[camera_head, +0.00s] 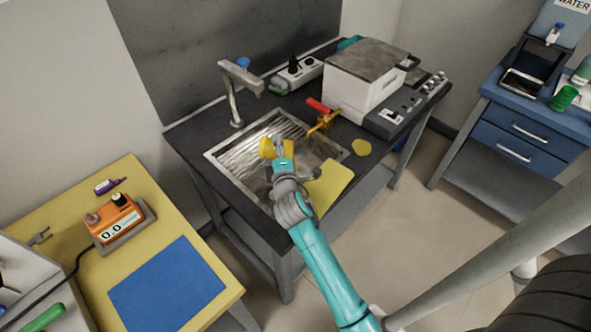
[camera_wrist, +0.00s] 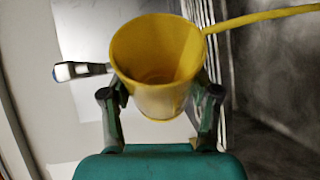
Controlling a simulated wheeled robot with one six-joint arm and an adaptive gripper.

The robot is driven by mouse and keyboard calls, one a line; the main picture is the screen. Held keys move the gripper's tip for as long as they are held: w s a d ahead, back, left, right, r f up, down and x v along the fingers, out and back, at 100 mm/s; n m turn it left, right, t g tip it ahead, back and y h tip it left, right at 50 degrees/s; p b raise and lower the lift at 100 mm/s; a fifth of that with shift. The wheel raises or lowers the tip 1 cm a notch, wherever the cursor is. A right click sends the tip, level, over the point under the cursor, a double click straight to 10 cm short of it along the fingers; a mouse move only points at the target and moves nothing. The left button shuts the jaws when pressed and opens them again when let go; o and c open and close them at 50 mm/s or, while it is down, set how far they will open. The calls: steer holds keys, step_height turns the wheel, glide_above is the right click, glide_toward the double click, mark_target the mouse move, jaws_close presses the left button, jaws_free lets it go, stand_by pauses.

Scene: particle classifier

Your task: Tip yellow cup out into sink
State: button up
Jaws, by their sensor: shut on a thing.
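The yellow cup (camera_head: 266,147) is over the metal sink (camera_head: 237,163) in the head view. In the wrist view the yellow cup (camera_wrist: 158,55) has its open mouth toward the camera, and its inside looks empty as far as it shows. My gripper (camera_head: 279,149) is shut on the cup; its two fingers (camera_wrist: 160,103) press on either side of the cup's wall. The cup appears tilted, but the exact angle cannot be told. Part of the sink basin is hidden behind my arm.
A faucet (camera_head: 233,98) stands at the sink's back left. A tap with a red handle (camera_head: 318,105) and a white box machine (camera_head: 362,92) are to the right. A yellow mat (camera_head: 331,183) and a yellow disc (camera_head: 361,148) lie on the dark counter.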

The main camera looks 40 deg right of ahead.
mark_target(287, 144)
steer(key=shift+s+d+r+m+t, duration=0.2)
steer(key=shift+r+m+t, duration=0.1)
steer(key=shift+m, duration=0.35)
steer(key=shift+s+d+r+m+t, duration=0.2)
steer(key=shift+m+t, duration=0.1)
steer(key=shift+m, duration=0.35)
stand_by(1.0)
steer(key=shift+s+d+r+m+t+h, duration=0.2)
steer(key=shift+s+m+h, duration=0.1)
steer(key=shift+m, duration=0.45)
steer(key=shift+s+d+r+m+t+h, duration=0.1)
steer(key=shift+s+r+m+t+h, duration=0.15)
steer(key=shift+m, duration=0.5)
stand_by(1.0)
steer(key=shift+s+d+r+m+h, duration=0.15)
steer(key=shift+s+r+m+h, duration=0.05)
steer(key=shift+r+m, duration=0.25)
steer(key=shift+s+d+r+m+h, duration=0.1)
steer(key=shift+s+r+m+h, duration=0.05)
steer(key=shift+r+m, duration=0.3)
stand_by(0.5)
steer(key=shift+f, duration=0.1)
stand_by(0.8)
steer(key=shift+w+a+f+n, duration=0.15)
steer(key=shift+w+f+n, duration=0.05)
steer(key=shift+f+n, duration=0.25)
steer(key=shift+w+a+f+n, duration=0.15)
steer(key=shift+w+f+n, duration=0.05)
steer(key=shift+f+n, duration=0.25)
steer(key=shift+n, duration=0.3)
